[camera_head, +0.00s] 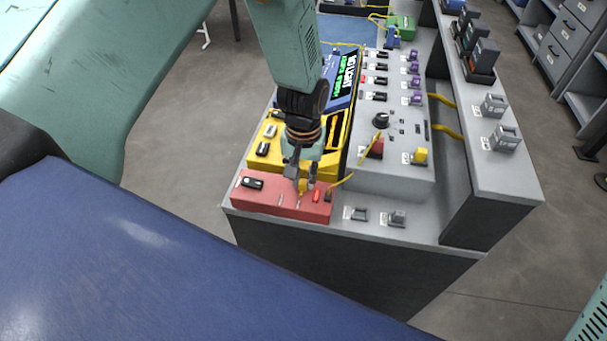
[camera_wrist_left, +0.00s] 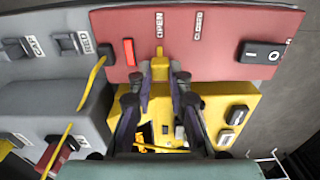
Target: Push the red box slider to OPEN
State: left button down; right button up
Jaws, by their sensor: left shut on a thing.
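The red box (camera_head: 262,199) lies at the front left of the grey bench, and its top also fills the upper part of the left wrist view (camera_wrist_left: 225,22). Its yellow slider (camera_wrist_left: 160,68) lines up with the OPEN label (camera_wrist_left: 159,25), with the CLOSED label (camera_wrist_left: 198,27) to one side. My left gripper (camera_wrist_left: 160,72) points down onto the red box, its two fingertips closed around the slider. In the head view the left gripper (camera_head: 302,183) partly hides the slider. My right gripper is not in view.
A red bar (camera_wrist_left: 129,52) and a black rocker switch (camera_wrist_left: 262,53) flank the slider on the box. A yellow box (camera_head: 267,143) stands just behind. A yellow cable (camera_head: 343,181) rises from the box's right end. A grey panel with knobs (camera_head: 390,180) stands to the right.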

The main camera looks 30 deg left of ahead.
aim_at(304, 181)
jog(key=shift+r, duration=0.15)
pick_arm(q)
jog(key=shift+d, duration=0.1)
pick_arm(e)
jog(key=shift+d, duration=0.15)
pick_arm(q)
jog(key=c, duration=1.3)
grip_release()
jog(key=shift+d+r, duration=0.1)
jog(key=shift+o, duration=0.4)
jog(key=shift+w+r, duration=0.1)
jog(key=shift+r, duration=0.3)
notch_tip(304, 181, up, 11)
